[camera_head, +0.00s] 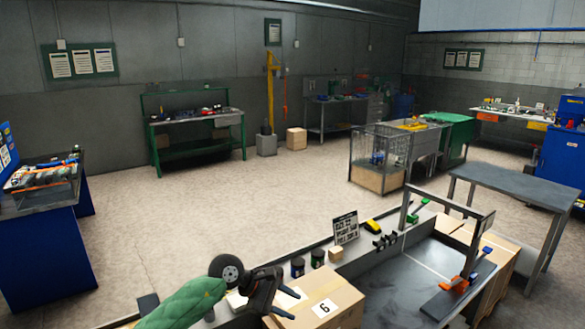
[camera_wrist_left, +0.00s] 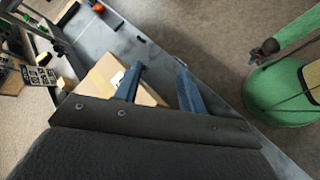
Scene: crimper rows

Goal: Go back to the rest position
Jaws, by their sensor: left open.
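My left gripper (camera_head: 294,302) comes in from the lower left of the head view. Its fingers are apart, beside and over the left part of a cardboard box (camera_head: 334,290) with a white label reading 6. In the left wrist view both fingers (camera_wrist_left: 160,78) are spread with nothing between them. The box (camera_wrist_left: 100,78) shows past the left finger, partly hidden by it. I cannot tell the height of the fingers above the box.
A grey workbench (camera_head: 390,305) fills the lower right, with a metal frame (camera_head: 448,207), an orange clamp (camera_head: 458,284), a sign (camera_head: 345,227) and dark jars (camera_head: 298,267) on it. A grey table (camera_head: 520,183) stands to the right. Open floor (camera_head: 240,205) lies beyond the bench.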

